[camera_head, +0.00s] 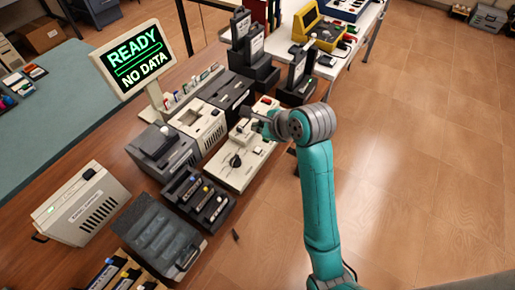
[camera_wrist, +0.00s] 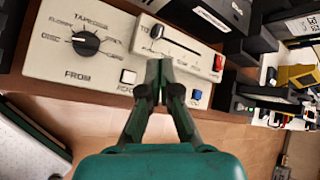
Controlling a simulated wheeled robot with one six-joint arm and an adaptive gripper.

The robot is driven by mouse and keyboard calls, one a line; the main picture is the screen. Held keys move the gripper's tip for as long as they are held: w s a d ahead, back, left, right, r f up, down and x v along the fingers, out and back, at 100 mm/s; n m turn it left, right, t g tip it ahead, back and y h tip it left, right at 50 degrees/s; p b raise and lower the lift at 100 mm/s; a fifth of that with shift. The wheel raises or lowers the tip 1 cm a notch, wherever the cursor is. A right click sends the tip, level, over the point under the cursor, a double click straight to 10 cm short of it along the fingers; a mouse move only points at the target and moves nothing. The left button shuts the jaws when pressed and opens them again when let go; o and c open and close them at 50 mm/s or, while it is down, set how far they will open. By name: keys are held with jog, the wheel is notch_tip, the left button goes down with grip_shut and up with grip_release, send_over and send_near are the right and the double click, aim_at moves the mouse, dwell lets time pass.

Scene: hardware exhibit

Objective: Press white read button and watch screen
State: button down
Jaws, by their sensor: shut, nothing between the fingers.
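The screen (camera_head: 133,57) on the bench shows green "READY" above white "NO DATA". A pale control panel (camera_head: 232,176) lies in front of it; in the wrist view the panel (camera_wrist: 50,62) has a black dial (camera_wrist: 86,43), a slider, a white button (camera_wrist: 128,76), a blue button (camera_wrist: 196,94) and a red switch (camera_wrist: 218,62). The label below the white button is partly hidden by my finger. My gripper (camera_wrist: 159,68) is shut and empty, its tips over the panel between the white and blue buttons, just right of the white one. I cannot tell whether it touches the panel.
A white table (camera_head: 345,40) with a yellow device (camera_head: 318,29) is behind. The floor at right is clear.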

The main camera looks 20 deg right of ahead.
aim_at(259, 150)
jog(key=shift+f, duration=3.65)
jog(key=shift+f, duration=0.1)
jog(key=shift+f, duration=0.3)
jog(key=shift+f, duration=0.4)
jog(key=shift+r, duration=0.85)
jog(key=shift+r, duration=2.5)
